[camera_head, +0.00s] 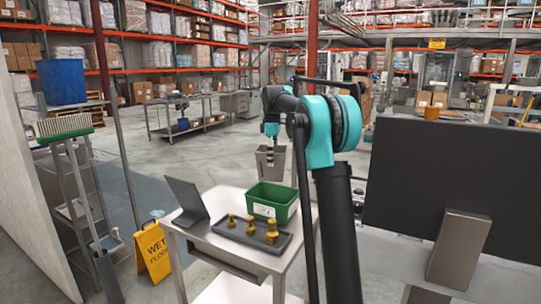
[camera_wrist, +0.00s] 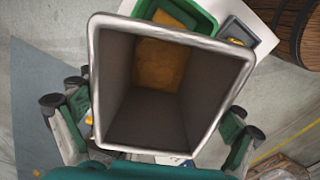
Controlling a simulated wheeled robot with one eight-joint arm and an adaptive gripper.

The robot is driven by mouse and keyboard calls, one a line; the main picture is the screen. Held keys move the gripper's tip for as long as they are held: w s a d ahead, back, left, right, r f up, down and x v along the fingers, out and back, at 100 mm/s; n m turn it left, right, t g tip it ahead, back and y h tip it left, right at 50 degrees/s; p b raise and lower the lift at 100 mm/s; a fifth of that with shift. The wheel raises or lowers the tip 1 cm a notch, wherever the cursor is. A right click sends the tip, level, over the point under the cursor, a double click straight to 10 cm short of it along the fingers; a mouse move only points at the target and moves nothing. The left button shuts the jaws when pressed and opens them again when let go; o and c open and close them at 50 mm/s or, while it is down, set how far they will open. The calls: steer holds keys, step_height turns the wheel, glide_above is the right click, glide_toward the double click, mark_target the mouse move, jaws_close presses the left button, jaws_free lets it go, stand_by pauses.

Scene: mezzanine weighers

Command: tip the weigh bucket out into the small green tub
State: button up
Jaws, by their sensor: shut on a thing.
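The weigh bucket (camera_head: 269,163) is a grey, open-topped, square metal bucket. My gripper (camera_head: 271,148) is shut on it and holds it in the air, apart from the cart, just above the back of the small green tub (camera_head: 262,209). In the wrist view I look into the bucket (camera_wrist: 113,85); it looks roughly upright, and an orange-brown patch of contents covers its floor. My fingers show at both its sides. The green tub (camera_wrist: 203,20) is partly hidden behind the bucket's far rim there. The tub has a white label; its floor cannot be seen clearly.
The tub stands on a small cart (camera_head: 228,257). In front of it a dark tray (camera_head: 238,238) holds several brass weights (camera_head: 271,232). A dark tilted screen (camera_head: 187,201) stands at left. A yellow wet-floor sign (camera_head: 153,252) and a rack are further left. A wooden barrel (camera_wrist: 302,30) shows in the wrist view.

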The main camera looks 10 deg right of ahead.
mark_target(264, 169)
steer(key=shift+s+a+f+t+h, duration=0.1)
steer(key=shift+a+t+h, duration=0.15)
steer(key=shift+t+h, duration=0.3)
steer(key=shift+s+a+t+h, duration=0.1)
steer(key=shift+a+t+h, duration=0.1)
steer(key=shift+t+h, duration=0.3)
steer(key=shift+s+a+f+t+h, duration=0.1)
steer(key=shift+t+h, duration=0.45)
steer(key=shift+h, duration=0.1)
steer(key=shift+s+a+t+h, duration=0.1)
steer(key=shift+t+h, duration=0.4)
steer(key=shift+h, duration=0.1)
steer(key=t+h, duration=0.3)
steer(key=shift+s+a+f+h, duration=0.25)
steer(key=shift+f+h, duration=0.05)
steer(key=shift+f, duration=0.1)
steer(key=t+h, duration=0.1)
steer(key=f+t+h, duration=0.1)
steer(key=t+h, duration=0.1)
steer(key=shift+s+a+h, duration=0.1)
steer(key=shift+h, duration=0.2)
steer(key=t+h, duration=0.3)
steer(key=shift+f, duration=0.4)
steer(key=shift+s+r, duration=0.15)
